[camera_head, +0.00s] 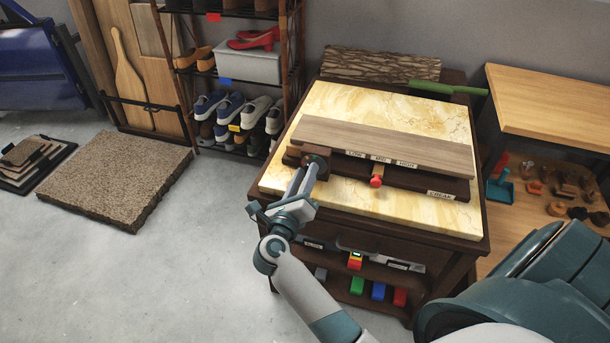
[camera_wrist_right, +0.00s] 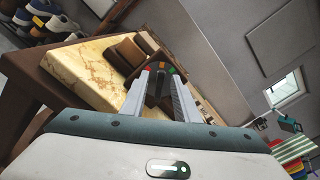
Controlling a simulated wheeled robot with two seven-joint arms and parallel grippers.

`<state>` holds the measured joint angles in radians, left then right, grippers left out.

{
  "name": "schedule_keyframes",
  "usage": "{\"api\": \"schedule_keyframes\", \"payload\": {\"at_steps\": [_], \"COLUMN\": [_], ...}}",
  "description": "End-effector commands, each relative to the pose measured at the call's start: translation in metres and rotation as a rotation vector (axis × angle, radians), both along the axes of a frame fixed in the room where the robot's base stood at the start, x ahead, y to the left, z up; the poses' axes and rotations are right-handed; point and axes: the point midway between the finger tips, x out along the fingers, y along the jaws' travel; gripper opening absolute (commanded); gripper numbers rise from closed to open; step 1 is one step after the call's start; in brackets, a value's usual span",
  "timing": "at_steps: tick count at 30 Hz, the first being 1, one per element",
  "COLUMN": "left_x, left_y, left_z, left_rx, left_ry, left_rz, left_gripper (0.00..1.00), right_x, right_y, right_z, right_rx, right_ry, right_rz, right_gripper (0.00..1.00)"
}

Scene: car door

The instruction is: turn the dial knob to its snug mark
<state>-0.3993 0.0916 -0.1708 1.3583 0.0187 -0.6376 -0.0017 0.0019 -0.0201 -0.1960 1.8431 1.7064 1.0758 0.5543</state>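The dial sits on a dark brown block (camera_head: 310,154) at the left end of a wooden fixture on the marble-topped bench. My right gripper (camera_head: 309,170) is at its front face. In the right wrist view the dark dial knob (camera_wrist_right: 156,88) stands between the two fingers of the right gripper (camera_wrist_right: 158,84) and seems to fill the gap. Red, orange and green marks (camera_wrist_right: 161,66) show just beyond the fingertips. Which of them is the snug mark cannot be read, and the knob's pointer is mostly hidden. My left gripper is not in view.
A red-tipped slider (camera_head: 376,181) sits right of the dial, below labels LOW, MID and HIGH. A label reading CREAK (camera_head: 440,195) is at the right end.

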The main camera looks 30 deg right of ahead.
Motion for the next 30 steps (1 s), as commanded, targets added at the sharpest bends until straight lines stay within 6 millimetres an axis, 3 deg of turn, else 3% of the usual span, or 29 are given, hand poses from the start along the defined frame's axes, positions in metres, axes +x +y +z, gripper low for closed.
{"api": "schedule_keyframes", "payload": {"at_steps": [13,30], "left_x": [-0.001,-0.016], "left_y": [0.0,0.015], "left_z": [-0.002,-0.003], "left_rx": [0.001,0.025], "left_ry": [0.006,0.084], "left_rz": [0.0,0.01], "left_gripper": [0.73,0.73], "right_x": [-0.005,-0.047], "right_y": [0.006,0.055], "right_z": [-0.001,-0.001], "right_rx": [0.0,0.001], "right_ry": [0.0,0.0], "right_rz": [0.001,-0.001], "right_gripper": [0.27,0.27]}}
